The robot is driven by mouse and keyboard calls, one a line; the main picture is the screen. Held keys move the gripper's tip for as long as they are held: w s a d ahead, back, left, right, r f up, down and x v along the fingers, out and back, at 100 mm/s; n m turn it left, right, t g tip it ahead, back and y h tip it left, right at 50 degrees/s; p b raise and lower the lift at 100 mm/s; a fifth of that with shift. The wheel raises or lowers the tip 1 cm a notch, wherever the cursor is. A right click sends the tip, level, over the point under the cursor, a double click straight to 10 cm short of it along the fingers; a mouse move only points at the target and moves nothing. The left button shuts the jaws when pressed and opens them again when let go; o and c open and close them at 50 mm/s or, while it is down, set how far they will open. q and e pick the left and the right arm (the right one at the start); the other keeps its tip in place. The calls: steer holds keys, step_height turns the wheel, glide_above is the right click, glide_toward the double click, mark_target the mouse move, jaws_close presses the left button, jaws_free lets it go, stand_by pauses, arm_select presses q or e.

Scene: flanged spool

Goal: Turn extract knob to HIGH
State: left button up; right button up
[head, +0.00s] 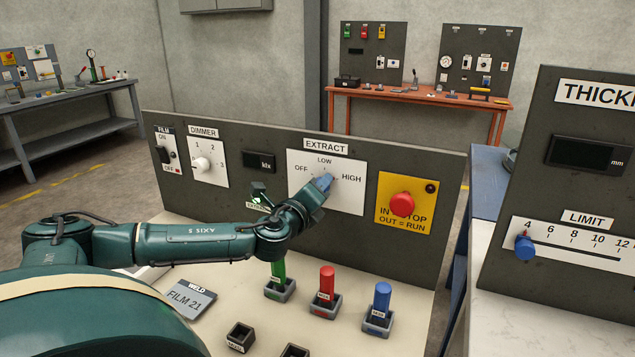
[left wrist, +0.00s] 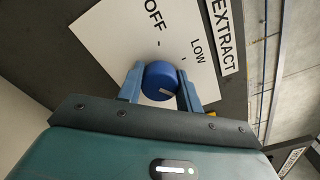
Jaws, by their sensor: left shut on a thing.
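The extract knob (left wrist: 159,78) is round and blue, with a pale pointer mark toward its lower right in the left wrist view. Which label the mark points at is hard to tell. My left gripper (left wrist: 160,88) has its blue fingers shut on the knob, one on each side. In the head view the left gripper (head: 322,184) is at the white EXTRACT dial plate (head: 347,197), hiding most of the knob. OFF, LOW and HIGH labels show there; the left wrist view shows only OFF and LOW. My right gripper is not in view.
The dimmer knob (head: 202,164) is left on the same panel; a red stop button (head: 402,204) is right of the dial. Green, red (head: 326,287) and blue (head: 381,300) handled pieces stand in holders below. A limit panel (head: 560,180) stands at the right.

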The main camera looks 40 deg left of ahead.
arm_select(q)
steer(key=shift+m+p, duration=0.3)
steer(key=shift+m, duration=0.7)
steer(key=o, duration=1)
